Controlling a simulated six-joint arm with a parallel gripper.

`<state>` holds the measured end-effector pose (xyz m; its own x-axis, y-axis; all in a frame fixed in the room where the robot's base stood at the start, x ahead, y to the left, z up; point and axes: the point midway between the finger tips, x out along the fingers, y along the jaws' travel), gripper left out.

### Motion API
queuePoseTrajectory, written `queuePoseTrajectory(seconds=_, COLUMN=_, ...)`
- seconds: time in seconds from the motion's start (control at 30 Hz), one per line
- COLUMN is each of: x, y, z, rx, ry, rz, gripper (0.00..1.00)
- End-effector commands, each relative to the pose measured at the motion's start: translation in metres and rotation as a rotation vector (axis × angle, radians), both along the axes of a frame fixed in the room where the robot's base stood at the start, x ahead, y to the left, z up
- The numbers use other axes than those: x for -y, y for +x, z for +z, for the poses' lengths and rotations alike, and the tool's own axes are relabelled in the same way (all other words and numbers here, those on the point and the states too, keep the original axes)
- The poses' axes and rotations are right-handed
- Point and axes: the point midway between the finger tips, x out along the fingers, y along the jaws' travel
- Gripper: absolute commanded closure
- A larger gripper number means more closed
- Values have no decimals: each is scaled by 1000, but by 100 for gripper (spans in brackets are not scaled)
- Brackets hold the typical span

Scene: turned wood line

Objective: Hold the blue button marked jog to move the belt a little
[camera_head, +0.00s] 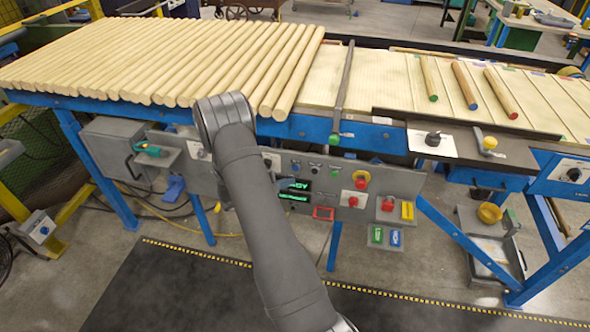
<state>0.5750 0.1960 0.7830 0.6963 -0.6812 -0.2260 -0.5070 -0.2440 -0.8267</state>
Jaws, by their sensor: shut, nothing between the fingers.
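A small blue button (396,237) sits on a low grey box (388,246) under the right end of the control panel. Its white lettering is too small to read surely. A green button (377,235) is right beside it on the left. The pale slatted belt (385,85) runs across the top of the blue frame, with many wooden rods (190,60) packed on its left part. My arm rises from the bottom middle to a bend in front of the rods. My gripper is hidden behind the arm, so its distance from the blue button does not show.
The grey control panel (335,183) carries a red knob (361,180), other switches and a partly covered green display. A red button (388,204) and a yellow piece (407,210) sit just above the blue button. A blue frame leg (460,245) slants down to its right.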

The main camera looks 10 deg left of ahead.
Motion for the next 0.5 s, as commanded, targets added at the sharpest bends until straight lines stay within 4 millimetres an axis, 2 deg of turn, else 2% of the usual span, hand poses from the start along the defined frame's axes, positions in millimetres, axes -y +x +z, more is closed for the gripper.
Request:
queuePoseTrajectory(seconds=0.2, x=0, y=22, z=0, rx=0, ry=1, rz=-1, gripper=100)
queuePoseTrajectory(seconds=0.5, x=0, y=29, z=0, rx=-1, ry=0, rz=1, gripper=100)
